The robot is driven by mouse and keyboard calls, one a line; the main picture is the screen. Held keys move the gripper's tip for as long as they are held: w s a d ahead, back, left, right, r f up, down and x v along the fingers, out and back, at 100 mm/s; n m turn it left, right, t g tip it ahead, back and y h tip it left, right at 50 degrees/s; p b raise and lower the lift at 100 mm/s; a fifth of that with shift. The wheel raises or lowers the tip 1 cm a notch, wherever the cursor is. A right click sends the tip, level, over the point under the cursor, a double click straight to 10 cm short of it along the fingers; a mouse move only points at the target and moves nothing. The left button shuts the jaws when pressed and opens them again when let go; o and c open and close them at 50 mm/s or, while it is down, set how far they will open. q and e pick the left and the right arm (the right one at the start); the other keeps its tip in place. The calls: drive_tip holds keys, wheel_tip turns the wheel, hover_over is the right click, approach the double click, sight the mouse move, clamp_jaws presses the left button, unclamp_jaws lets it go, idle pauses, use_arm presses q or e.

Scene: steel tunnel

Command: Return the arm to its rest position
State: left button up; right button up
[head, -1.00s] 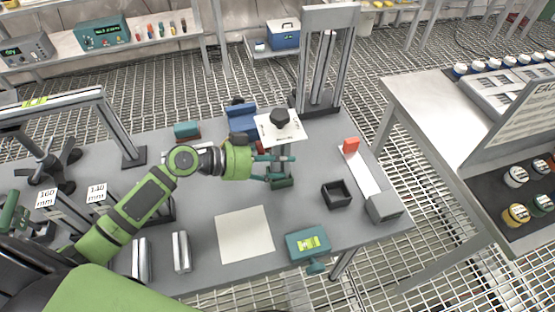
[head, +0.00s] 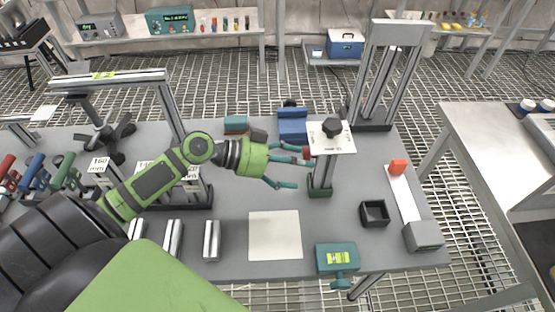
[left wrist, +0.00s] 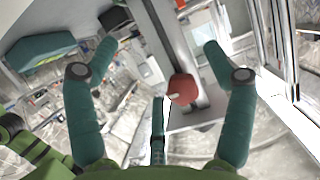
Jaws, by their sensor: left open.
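My left arm (head: 152,186), green and black, reaches in from the left over the grey workbench. Its left gripper (head: 303,173) is open and empty, with its teal fingers spread just left of a post stand (head: 322,178) that carries a white plate (head: 345,143) and black knob. A small red part (head: 307,153) shows near the upper fingertip. My right gripper is out of view.
A grey frame (head: 166,112) stands behind my forearm, and a tall frame (head: 380,75) at the back right. Steel blocks (head: 212,240), a white sheet (head: 262,235), a teal box (head: 336,259) and a black tray (head: 375,213) lie in front. Tools (head: 38,172) stand at left.

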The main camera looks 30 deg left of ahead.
use_arm(q)
drive_tip(key=v, duration=0.5)
drive_tip(key=shift+s+a+r, duration=0.15)
drive_tip(key=shift+a+r, duration=0.05)
drive_tip(key=shift+a, duration=0.05)
drive_tip(key=shift+r, duration=0.15)
